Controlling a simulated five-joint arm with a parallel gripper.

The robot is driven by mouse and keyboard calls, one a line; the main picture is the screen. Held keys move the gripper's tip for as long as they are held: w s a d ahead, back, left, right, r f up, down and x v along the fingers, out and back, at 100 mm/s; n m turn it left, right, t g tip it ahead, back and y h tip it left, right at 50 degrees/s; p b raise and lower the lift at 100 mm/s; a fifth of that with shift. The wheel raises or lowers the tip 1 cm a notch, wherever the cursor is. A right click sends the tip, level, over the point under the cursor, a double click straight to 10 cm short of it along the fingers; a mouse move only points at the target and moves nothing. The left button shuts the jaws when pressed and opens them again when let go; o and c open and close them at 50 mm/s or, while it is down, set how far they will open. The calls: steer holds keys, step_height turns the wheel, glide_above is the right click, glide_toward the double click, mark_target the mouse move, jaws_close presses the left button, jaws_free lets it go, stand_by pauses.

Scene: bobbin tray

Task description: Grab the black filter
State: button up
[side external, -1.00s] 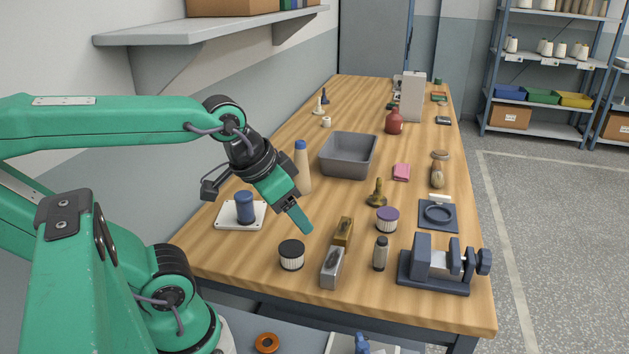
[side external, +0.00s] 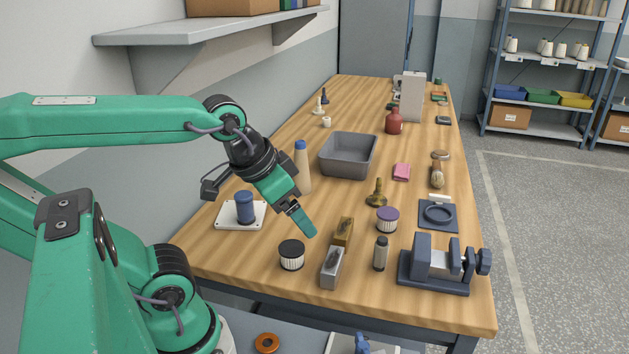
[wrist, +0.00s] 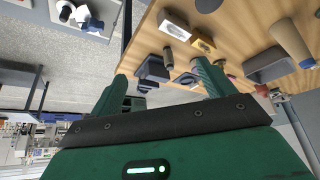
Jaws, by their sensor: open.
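The black filter (side external: 291,255), a short white pleated cylinder with a black lid, stands upright near the front edge of the wooden table. In the wrist view, a dark round shape that appears to be its lid (wrist: 208,5) is cut off by the top edge. My gripper (side external: 306,230) is above the table, up and slightly right of the filter in the side view, apart from it. Its fingers are open and empty; the wrist view shows a gap between the two fingertips (wrist: 155,80).
A silver block (side external: 331,268) and a brass block (side external: 342,232) stand close right of the filter. A purple-lidded filter (side external: 387,220) stands farther right. A blue spool on a white plate (side external: 225,217) is to the left. A dark vise (side external: 435,282) occupies the right front corner.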

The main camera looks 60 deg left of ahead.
steer(key=n+g, duration=0.5)
steer(key=g, duration=0.1)
glide_above(291, 248)
step_height(291, 248, down, 12)
steer(key=shift+w+f, duration=0.1)
steer(key=shift+w, duration=0.05)
steer(key=shift+f, duration=1.25)
steer(key=shift+f, duration=0.1)
steer(key=shift+f, duration=2.5)
steer(key=shift+c, duration=0.2)
steer(key=c, duration=1)
